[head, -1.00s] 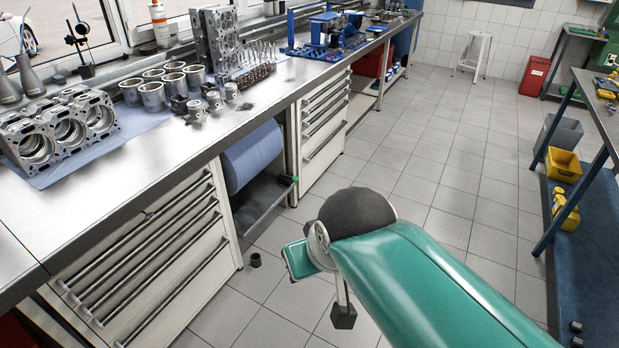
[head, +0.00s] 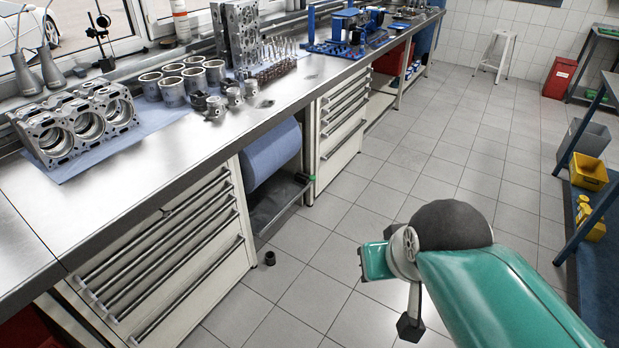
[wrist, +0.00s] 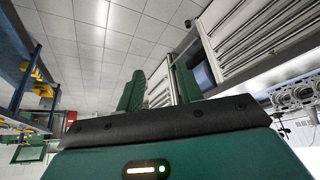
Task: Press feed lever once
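A blue paper roll (head: 272,152) hangs under the bench between two drawer units. In the wrist view the roll (wrist: 203,76) shows beyond the right finger. My gripper (wrist: 160,75) has its two green fingers apart with nothing between them. It is well away from the roll. In the head view my arm is at the lower right, and the fingers cannot be made out clearly.
The steel bench (head: 150,185) carries an engine block (head: 80,125), cylinder liners, pistons and a cylinder head. A small dark cup (head: 270,258) sits on the floor by the drawers. The tiled aisle is open up to the blue shelving (head: 598,240) at right.

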